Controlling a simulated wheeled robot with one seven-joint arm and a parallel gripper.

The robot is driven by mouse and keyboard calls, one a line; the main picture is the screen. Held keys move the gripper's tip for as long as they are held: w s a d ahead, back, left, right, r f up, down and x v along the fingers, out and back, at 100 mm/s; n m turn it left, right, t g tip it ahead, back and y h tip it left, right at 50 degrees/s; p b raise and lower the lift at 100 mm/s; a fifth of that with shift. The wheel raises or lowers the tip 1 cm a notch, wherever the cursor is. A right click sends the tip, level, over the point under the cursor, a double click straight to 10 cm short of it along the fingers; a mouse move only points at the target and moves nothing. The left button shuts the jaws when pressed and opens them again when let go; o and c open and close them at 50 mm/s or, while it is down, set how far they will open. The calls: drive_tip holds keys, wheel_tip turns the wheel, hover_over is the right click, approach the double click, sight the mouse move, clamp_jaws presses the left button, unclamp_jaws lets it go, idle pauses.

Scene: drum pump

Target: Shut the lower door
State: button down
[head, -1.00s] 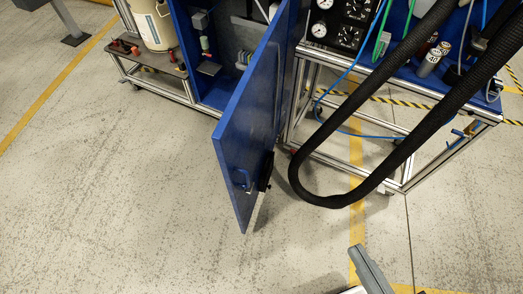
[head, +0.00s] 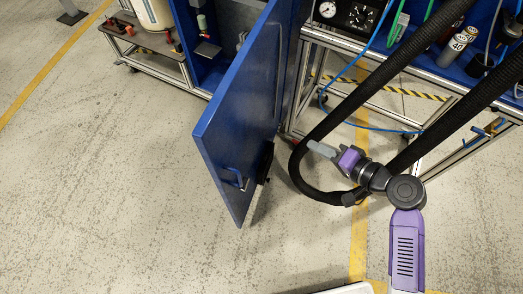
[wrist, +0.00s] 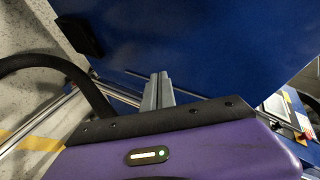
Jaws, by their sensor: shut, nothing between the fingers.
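The lower door (head: 238,120) is a blue panel standing open, swung out from the blue cabinet (head: 207,68). A blue handle (head: 233,178) is near its lower free end, and a black latch part (head: 264,162) shows at its right edge. My gripper (head: 311,145) is shut and empty, to the right of the door near the black hose. In the wrist view my gripper (wrist: 158,78) points at the blue door face (wrist: 200,45). A black block (wrist: 80,36) sits on that face at the left. Whether the fingertips touch the door I cannot tell.
A thick black hose (head: 385,80) loops down to the right of the door, close to my arm. A framed cart (head: 370,50) with gauges stands behind it. A low bench (head: 145,45) is at the left. The floor left of the door is clear.

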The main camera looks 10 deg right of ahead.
drive_tip(key=a+g+y, duration=0.1)
drive_tip(key=a+y, duration=0.1)
drive_tip(key=n+g+y, duration=0.1)
drive_tip(key=g+y, duration=0.2)
drive_tip(key=y, duration=0.1)
approach(241, 156)
drive_tip(key=x, duration=0.6)
drive_tip(key=shift+a+r, duration=0.1)
drive_tip(key=shift+a, duration=0.2)
